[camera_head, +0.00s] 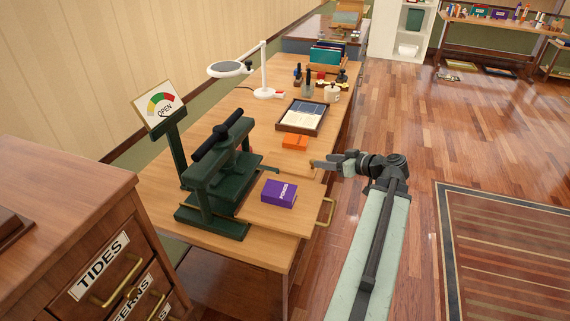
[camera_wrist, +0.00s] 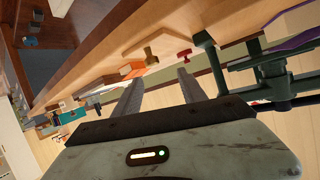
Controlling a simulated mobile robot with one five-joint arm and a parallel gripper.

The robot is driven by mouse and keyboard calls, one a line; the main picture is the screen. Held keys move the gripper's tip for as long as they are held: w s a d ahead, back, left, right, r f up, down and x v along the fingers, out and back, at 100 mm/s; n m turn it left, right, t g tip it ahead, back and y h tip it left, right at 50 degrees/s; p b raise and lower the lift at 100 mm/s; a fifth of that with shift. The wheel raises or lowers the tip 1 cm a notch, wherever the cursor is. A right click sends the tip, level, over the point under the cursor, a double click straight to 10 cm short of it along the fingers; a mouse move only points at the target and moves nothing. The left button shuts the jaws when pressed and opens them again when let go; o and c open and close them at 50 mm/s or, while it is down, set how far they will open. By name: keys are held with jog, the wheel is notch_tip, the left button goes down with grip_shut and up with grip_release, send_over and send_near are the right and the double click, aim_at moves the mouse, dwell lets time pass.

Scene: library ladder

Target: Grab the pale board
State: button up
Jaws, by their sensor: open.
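A pale wooden board (camera_head: 252,214) lies at the front of the green press on the workbench, with a brass handle (camera_head: 328,212) at its right edge. A purple box-like book (camera_head: 279,193) rests on it. In the wrist view, a pale wooden surface (camera_wrist: 290,22) and part of the purple book (camera_wrist: 300,36) show at the upper right. My gripper (camera_head: 313,164) is open and empty at the workbench's right edge, beyond the board and apart from it. Its two spread fingers show in the wrist view (camera_wrist: 160,78).
The green press (camera_head: 212,190) stands left of the board, with an OPEN dial sign (camera_head: 160,105). An orange block (camera_head: 295,142) and a dark framed tray (camera_head: 302,116) lie farther back. A lamp (camera_head: 264,75) stands behind. A drawer cabinet (camera_head: 70,220) is at front left. Floor right of the bench is open.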

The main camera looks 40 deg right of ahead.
aim_at(312, 160)
jog(key=shift+w+d+f+b, duration=0.2)
jog(key=shift+w+f+b, duration=0.55)
jog(key=shift+w+f, duration=0.4)
jog(key=b+x, duration=0.1)
jog(key=x, duration=0.1)
jog(key=b+x, duration=0.1)
jog(key=x, duration=0.1)
jog(key=shift+w+d+f, duration=0.2)
jog(key=shift+f, duration=0.2)
jog(key=shift+w+a+b, duration=0.1)
jog(key=shift+w+b, duration=0.2)
jog(key=shift+r, duration=0.1)
grip_shut()
